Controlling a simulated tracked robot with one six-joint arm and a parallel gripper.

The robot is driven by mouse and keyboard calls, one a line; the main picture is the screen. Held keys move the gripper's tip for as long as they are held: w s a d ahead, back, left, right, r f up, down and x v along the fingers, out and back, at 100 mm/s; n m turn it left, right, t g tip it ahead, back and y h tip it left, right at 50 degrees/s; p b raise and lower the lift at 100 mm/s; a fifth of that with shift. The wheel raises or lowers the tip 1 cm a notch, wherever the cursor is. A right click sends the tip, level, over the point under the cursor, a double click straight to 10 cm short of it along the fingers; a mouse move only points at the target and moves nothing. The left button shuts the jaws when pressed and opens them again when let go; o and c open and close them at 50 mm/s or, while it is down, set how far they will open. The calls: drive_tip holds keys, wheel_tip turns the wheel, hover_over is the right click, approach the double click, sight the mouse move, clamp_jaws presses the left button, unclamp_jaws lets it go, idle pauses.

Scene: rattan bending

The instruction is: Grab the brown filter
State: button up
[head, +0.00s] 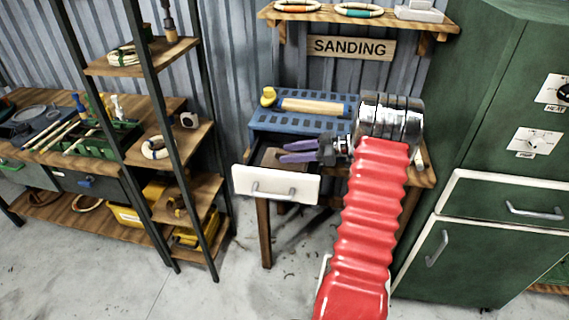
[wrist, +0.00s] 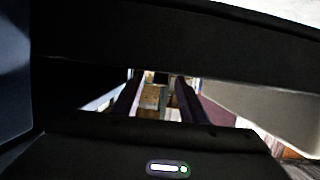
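My gripper (head: 282,152) reaches left from the right side, over an open drawer (head: 243,183) with a white front, under the blue perforated unit. Its two purple fingers are apart, with nothing visible gripped between them. A brown patch (head: 268,158) shows inside the drawer, just left of the fingertips; it may be the brown filter, but it is too small to be sure. In the wrist view the fingers (wrist: 157,90) stand apart, and a tan-brown thing (wrist: 150,97) shows in the gap beyond them.
A green cabinet (head: 488,130) stands close on the right. A shelf rack (head: 157,57) stands on the left. Bare floor (head: 190,295) lies in front.

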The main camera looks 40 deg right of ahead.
drive_tip(key=shift+x, duration=1.1)
clamp_jaws()
